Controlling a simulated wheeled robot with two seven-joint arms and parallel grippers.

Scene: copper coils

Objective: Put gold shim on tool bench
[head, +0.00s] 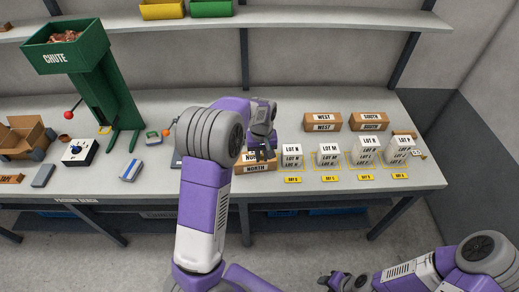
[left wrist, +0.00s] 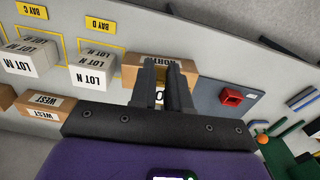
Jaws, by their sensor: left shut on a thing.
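I cannot make out a gold shim in either view. The grey bench (head: 225,187) runs across the head view, with "PACKING BENCH" on its front edge at the left. My left gripper (head: 264,153) is over the brown NORTH box (head: 257,168) near the front edge of the bench. In the left wrist view its two dark fingers (left wrist: 166,88) are shut at the NORTH box (left wrist: 130,72), covering part of its label. My right gripper (head: 333,282) is low at the bottom right, away from the bench; its jaws are too small to read.
White lot boxes (head: 329,154) stand in yellow-outlined bays right of the NORTH box. WEST (head: 323,122) and SOUTH (head: 369,121) boxes sit behind them. A green chute (head: 110,90), a black-and-white control box (head: 79,153) and an open carton (head: 27,136) stand at the left.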

